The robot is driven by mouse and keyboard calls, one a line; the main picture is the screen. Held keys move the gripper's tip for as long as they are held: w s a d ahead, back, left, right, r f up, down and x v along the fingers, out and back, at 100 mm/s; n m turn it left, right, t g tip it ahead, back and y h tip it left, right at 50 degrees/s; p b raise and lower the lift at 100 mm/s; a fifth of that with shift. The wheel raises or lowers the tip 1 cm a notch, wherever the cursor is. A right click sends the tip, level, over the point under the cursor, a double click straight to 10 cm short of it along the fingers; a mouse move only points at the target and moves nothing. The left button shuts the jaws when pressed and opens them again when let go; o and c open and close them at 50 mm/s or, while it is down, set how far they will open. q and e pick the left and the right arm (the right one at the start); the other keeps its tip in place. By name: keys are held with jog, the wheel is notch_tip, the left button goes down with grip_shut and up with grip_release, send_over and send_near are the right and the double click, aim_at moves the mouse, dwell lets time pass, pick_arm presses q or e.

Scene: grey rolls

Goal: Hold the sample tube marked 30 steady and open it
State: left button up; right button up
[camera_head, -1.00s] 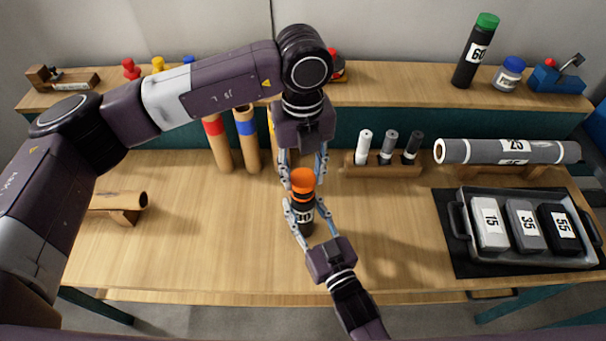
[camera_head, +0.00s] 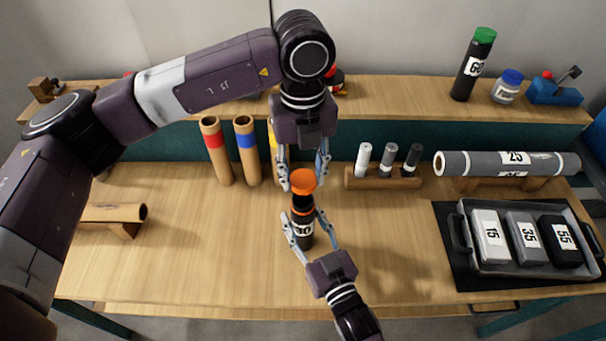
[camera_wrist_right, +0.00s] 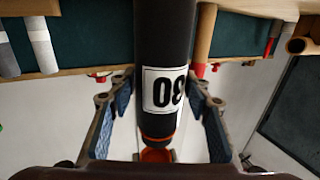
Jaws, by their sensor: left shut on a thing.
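The sample tube marked 30 (camera_head: 301,237) is black with a white label and a thin orange ring. It stands roughly upright over the middle of the table. My left gripper (camera_head: 303,178) comes from above and is shut on the orange cap (camera_head: 303,183). A dark stretch lies between cap and ring; I cannot tell whether the cap is fully free. In the right wrist view the tube (camera_wrist_right: 165,45) runs between the fingers, with the cap (camera_wrist_right: 157,155) beyond the ring.
A grey roll (camera_head: 500,163) and a tray (camera_head: 459,222) with marked blocks stand at right. A wooden holder (camera_head: 118,215) is at left. The table around the tube is clear.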

jog(key=shift+o, duration=1.3)
jog(key=shift+s, duration=0.1)
